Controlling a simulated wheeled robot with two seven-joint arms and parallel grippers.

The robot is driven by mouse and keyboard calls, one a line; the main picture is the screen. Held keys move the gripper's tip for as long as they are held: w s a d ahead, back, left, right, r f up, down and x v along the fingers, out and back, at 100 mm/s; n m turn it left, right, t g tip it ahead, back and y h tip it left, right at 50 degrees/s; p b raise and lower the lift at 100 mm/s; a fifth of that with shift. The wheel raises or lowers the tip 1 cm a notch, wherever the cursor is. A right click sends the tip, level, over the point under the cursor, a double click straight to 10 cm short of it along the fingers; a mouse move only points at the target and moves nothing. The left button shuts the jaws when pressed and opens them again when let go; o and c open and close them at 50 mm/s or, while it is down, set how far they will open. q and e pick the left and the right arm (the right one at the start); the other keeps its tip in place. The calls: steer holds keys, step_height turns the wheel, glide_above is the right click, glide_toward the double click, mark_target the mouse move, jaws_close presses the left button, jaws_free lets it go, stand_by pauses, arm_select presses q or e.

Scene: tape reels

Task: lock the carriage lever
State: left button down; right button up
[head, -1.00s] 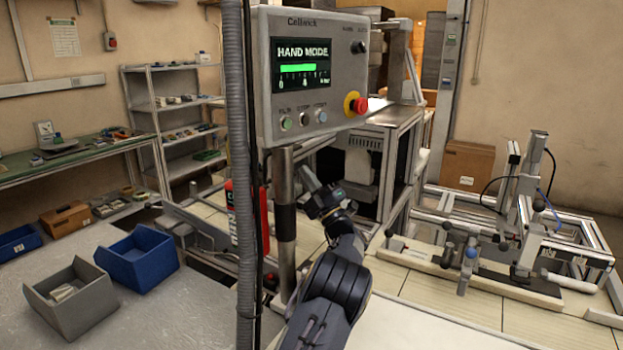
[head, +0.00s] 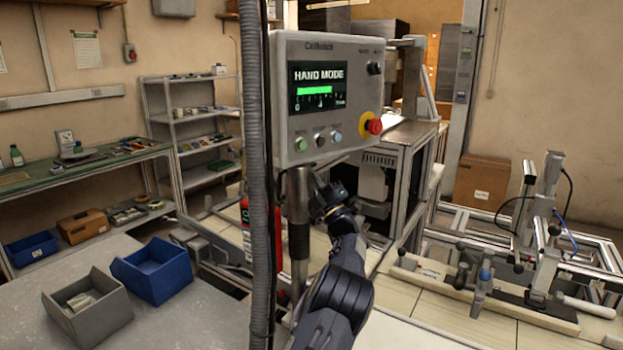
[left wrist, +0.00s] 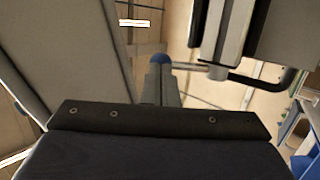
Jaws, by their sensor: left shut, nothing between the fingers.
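My left arm rises from the bottom middle of the head view. Its gripper (head: 317,186) points away, just right of the metal post and below the control panel, and is shut and empty. In the left wrist view a blue rounded knob (left wrist: 160,59) shows just beyond the grey fingers, with a thin metal rod running right from it. I cannot tell whether this is the carriage lever or whether the fingers touch it. In the head view a blue-topped handle (head: 485,274) stands on the bench fixture at right, apart from my gripper. My right gripper is out of view.
The control panel (head: 329,98) reads HAND MODE and, with its post (head: 298,230) and a hanging grey hose (head: 258,170), crowds the gripper's left. A metal-framed machine (head: 405,150) stands behind. A blue bin (head: 155,272) and a grey bin (head: 88,312) sit left.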

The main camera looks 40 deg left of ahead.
arm_select(q)
steer(key=a+r+h, duration=0.1)
steer(key=r, duration=0.1)
steer(key=a+r+n+g+h+b, duration=0.1)
steer(key=a+r, duration=0.1)
steer(key=shift+s+h, duration=0.2)
steer(key=shift+h, duration=0.1)
steer(key=shift+a+r, duration=0.25)
steer(key=shift+a, duration=0.25)
steer(key=shift+s+a+r, duration=0.1)
steer(key=shift+a+r, duration=0.1)
steer(key=shift+a, duration=0.5)
steer(key=shift+s+a+r, duration=0.1)
steer(key=shift+a+r, duration=0.1)
steer(key=shift+a, duration=0.45)
steer(key=shift+a+p, duration=0.1)
steer(key=shift+p, duration=0.2)
